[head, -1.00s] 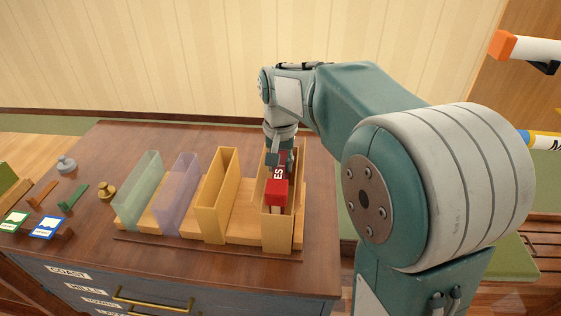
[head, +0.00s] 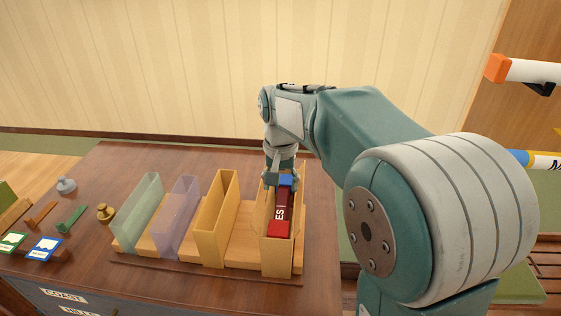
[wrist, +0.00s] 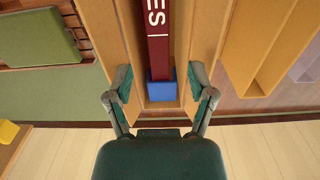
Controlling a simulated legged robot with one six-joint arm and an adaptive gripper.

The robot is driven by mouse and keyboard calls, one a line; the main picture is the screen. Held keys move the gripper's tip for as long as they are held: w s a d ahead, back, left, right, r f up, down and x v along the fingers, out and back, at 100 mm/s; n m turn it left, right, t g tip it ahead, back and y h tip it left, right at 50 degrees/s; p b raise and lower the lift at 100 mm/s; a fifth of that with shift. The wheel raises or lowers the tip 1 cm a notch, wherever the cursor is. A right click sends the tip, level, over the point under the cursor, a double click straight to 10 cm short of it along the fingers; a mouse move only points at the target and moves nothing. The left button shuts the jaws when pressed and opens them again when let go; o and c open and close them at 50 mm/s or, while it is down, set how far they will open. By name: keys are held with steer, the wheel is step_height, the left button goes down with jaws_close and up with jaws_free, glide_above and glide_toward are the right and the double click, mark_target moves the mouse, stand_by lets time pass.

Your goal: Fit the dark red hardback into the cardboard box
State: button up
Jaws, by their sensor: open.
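The dark red hardback (head: 281,218), with white letters on its spine, is inside the rightmost tan cardboard box (head: 277,258), between its side walls. The letters also show on the book in the wrist view (wrist: 156,45). A blue block-like piece (wrist: 161,88) is at the book's end nearest my gripper. My gripper (wrist: 160,84) is open, its fingers apart on either side of the blue end and clear of the book. In the head view my gripper (head: 280,180) is at the box's far end. The book's underside is hidden.
Another tan box (head: 215,225), a purple clear box (head: 178,220) and a green clear box (head: 138,215) stand to the left on the wooden rack. A brass weight (head: 105,213) and small tools lie further left. Bare tabletop lies behind the boxes.

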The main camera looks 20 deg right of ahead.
step_height(320, 180, up, 12)
steer(key=shift+s+f, duration=0.15)
steer(key=shift+f, duration=0.05)
steer(key=s+f+n+t, duration=0.2)
steer(key=s+f, duration=0.3)
steer(key=s, duration=0.5)
steer(key=s+f+n+t, duration=0.2)
steer(key=s+f+t, duration=0.1)
steer(key=s, duration=0.8)
steer(key=shift+f+n+t, duration=0.3)
steer(key=shift+f, duration=0.55)
